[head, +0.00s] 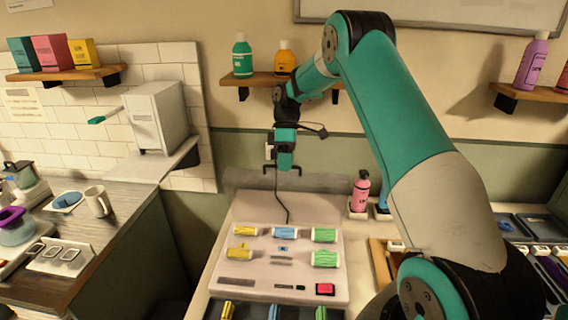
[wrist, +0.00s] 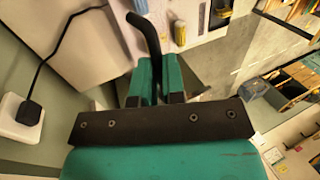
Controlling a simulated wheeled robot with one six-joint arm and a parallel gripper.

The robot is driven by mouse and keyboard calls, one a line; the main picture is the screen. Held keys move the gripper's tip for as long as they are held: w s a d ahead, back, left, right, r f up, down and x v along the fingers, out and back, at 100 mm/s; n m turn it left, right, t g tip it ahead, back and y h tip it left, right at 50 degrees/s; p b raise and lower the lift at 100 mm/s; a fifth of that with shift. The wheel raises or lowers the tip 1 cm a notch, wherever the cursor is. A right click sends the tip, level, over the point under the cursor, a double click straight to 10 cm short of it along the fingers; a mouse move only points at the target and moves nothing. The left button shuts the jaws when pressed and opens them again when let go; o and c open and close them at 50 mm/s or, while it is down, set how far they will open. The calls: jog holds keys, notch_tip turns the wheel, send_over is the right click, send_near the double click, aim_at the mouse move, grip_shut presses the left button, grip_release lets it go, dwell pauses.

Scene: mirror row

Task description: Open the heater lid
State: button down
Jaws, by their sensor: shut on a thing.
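The heater (head: 240,292) is a pale box in the middle of the head view, with yellow, blue and green rollers in its top and a red switch at its front. A greyish panel at its back edge looks like the raised lid (head: 240,180), but its exact angle is hard to tell. My gripper (head: 284,168) is above the back of the heater, shut on the black lid handle (head: 267,169). In the wrist view, the handle (wrist: 146,32) runs between the green fingers of my gripper (wrist: 158,75).
A wall shelf (head: 262,79) with bottles is behind my arm. The wrist view shows a plug (wrist: 28,112) in a white socket.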

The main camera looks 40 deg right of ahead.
jog(key=shift+s+a+f, duration=0.1)
jog(key=shift+f, duration=0.25)
jog(key=c, duration=1.2)
grip_release()
jog(key=shift+r, duration=0.1)
jog(key=shift+w+r, duration=0.2)
jog(key=shift+r, duration=0.4)
notch_tip(320, 180, up, 19)
jog(key=p, duration=1.2)
jog(key=shift+f, duration=0.1)
